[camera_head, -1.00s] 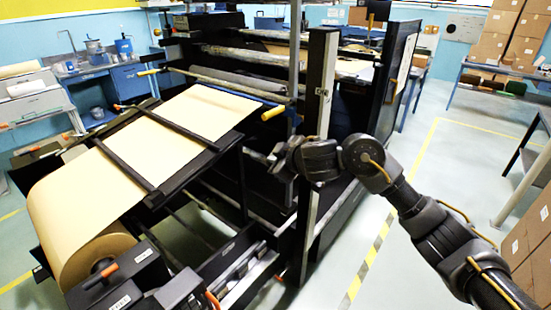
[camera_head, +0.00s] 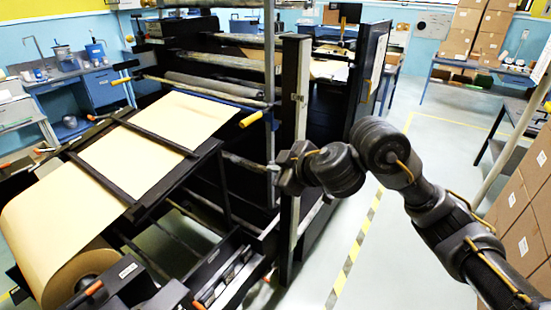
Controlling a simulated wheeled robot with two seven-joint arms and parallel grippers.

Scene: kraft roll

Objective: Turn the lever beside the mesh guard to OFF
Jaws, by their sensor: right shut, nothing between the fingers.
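My right arm comes in from the lower right. Its gripper (camera_head: 276,170) is shut and empty, in front of the machine's upright post (camera_head: 294,110). A lever-like yellow handle (camera_head: 251,119) sticks out left of that post, above and left of the gripper, apart from it in the picture. I cannot tell whether it is the task's lever, and no OFF mark is readable. A dark panel (camera_head: 369,75) stands right of the post; I cannot make out mesh on it. My left gripper is not in view.
The kraft roll (camera_head: 75,277) and its paper sheet (camera_head: 130,150) fill the left side. Dark bars cross the sheet. Orange-handled parts sit at the lower left. Cartons (camera_head: 520,215) stand at the right. Floor with a striped line (camera_head: 355,250) lies open right of the machine.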

